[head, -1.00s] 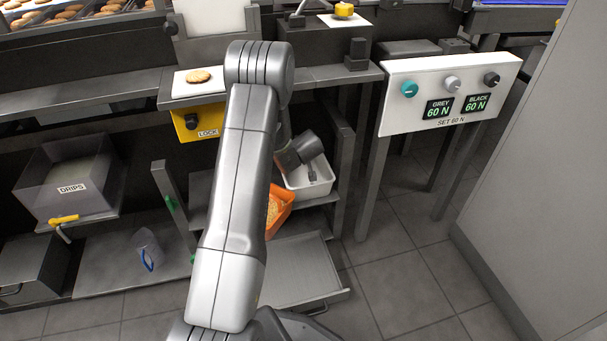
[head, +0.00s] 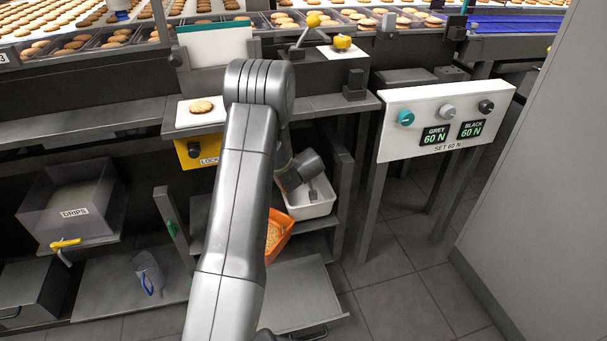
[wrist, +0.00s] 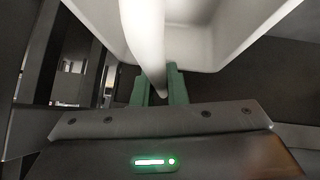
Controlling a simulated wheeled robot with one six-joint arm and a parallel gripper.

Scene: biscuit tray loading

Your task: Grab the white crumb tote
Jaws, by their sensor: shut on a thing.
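The white crumb tote (head: 318,207) is on the shelf under the counter in the head view, partly hidden behind my wrist. It fills the top of the wrist view as a white tub (wrist: 220,45). My gripper (wrist: 162,85) has its green fingers shut on a white part at the tote's near side, which looks like its handle or rim. In the head view the fingers are hard to make out. Whether the tote rests on the shelf or hangs just above it I cannot tell.
An orange tote (head: 279,235) with crumbs sits beside and below the white one. A grey pull-out tray (head: 300,297) lies lower down. Posts (head: 344,190) flank the shelf. A control panel (head: 445,122) stands to the right, with open floor below it.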

